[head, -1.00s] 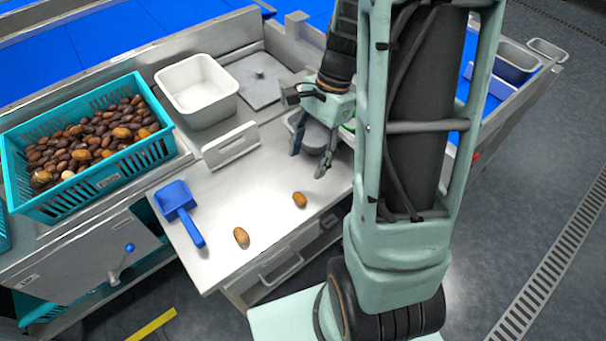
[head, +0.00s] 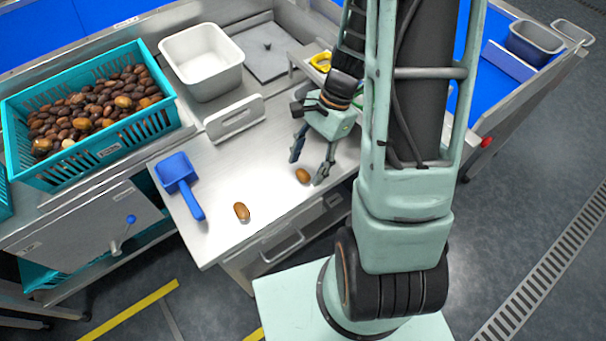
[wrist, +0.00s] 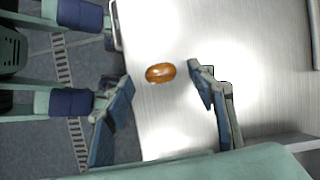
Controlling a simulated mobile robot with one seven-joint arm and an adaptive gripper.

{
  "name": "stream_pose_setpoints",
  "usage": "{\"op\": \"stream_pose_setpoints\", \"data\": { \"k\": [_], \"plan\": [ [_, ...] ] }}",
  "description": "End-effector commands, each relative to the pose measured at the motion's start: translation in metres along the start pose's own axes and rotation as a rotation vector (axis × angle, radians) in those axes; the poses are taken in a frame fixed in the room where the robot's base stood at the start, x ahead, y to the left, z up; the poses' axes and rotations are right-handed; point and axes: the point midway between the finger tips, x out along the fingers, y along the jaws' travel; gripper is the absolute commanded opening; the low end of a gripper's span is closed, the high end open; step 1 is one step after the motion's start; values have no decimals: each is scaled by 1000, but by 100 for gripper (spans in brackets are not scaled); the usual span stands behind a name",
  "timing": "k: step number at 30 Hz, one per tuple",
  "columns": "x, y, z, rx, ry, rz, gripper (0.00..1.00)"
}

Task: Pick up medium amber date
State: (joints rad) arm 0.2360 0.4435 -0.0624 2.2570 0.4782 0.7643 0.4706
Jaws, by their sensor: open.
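Two amber-brown dates lie apart on the steel worktop (head: 262,184). One date (head: 303,176) is close to my gripper (head: 309,171), by its fingertips. The other date (head: 241,211) lies to the left, nearer the front edge. I cannot tell from size alone which is the medium one. In the wrist view a glossy amber date (wrist: 160,73) lies on the worktop, beyond and between the two spread fingers of my gripper (wrist: 160,90). The gripper is open and empty, and it does not touch the date as far as I can see.
A blue scoop (head: 178,172) lies at the worktop's left. A teal crate (head: 108,152) full of dates stands far left. A white tub (head: 203,85) and an upright metal plate (head: 234,120) stand behind. The worktop's front edge is close to both dates.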

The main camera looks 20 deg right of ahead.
Motion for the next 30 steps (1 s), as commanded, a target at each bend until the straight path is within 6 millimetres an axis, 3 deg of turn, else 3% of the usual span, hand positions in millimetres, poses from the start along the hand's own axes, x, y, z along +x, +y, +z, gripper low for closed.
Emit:
{"op": "stream_pose_setpoints", "data": {
  "k": [4, 12, 20, 30],
  "plan": [
    [17, 0, -1, 0, 0, 0, 51],
    [19, -1, -1, 0, 2, -2, 51],
    [19, -1, -1, 0, 1, -2, 23],
    [18, -1, -1, 0, 2, -2, 21]
  ]
}}
